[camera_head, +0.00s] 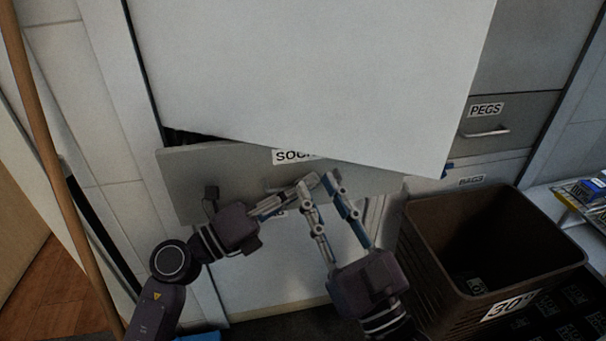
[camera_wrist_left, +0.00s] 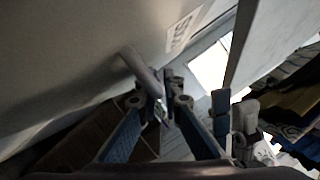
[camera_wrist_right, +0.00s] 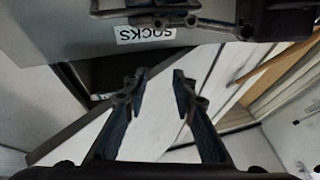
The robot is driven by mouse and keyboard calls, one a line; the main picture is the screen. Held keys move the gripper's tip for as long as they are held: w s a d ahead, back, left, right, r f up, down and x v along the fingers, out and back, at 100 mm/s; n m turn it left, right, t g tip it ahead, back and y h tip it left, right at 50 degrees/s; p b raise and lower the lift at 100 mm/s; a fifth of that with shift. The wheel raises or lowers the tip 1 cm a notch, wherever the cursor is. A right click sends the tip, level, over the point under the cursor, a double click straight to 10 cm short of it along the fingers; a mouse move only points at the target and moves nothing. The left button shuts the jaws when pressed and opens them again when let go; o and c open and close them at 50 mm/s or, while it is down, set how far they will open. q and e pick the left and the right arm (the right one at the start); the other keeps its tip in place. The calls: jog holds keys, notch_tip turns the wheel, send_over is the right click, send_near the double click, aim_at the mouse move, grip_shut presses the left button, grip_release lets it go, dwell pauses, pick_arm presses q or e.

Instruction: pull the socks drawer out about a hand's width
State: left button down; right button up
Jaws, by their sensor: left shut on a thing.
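The socks drawer (camera_head: 230,170) has a grey front with a white label, partly hidden under a large white panel (camera_head: 310,75) in the head view. A dark gap shows above its upper left edge. The label reads SOCKS upside down in the right wrist view (camera_wrist_right: 146,34). My left gripper (camera_head: 310,182) is shut on the drawer's bar handle (camera_wrist_left: 140,70), its fingertips (camera_wrist_left: 172,88) at the bar's end in the left wrist view. My right gripper (camera_head: 318,180) is open and empty just in front of the drawer, close beside the left fingertips, its fingers apart (camera_wrist_right: 157,82).
A brown basket (camera_head: 425,250) labelled 30° stands at the right, close to my right gripper. A pegs drawer (camera_head: 510,115) and a bags drawer (camera_head: 485,165) are at the right. A wooden pole (camera_head: 50,150) leans at the left.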

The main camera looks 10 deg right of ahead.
pick_arm(q)
jog(key=shift+s+f, duration=0.15)
jog(key=shift+s, duration=0.4)
pick_arm(e)
jog(key=f+g, duration=0.1)
jog(key=w+f, duration=0.1)
jog(key=f, duration=0.1)
jog(key=shift+w+f+g+h, duration=0.15)
jog(key=shift+f+g+h, duration=0.1)
jog(key=shift+g+h, duration=0.15)
pick_arm(q)
jog(key=c, duration=2.4)
grip_release()
jog(key=v, duration=1.2)
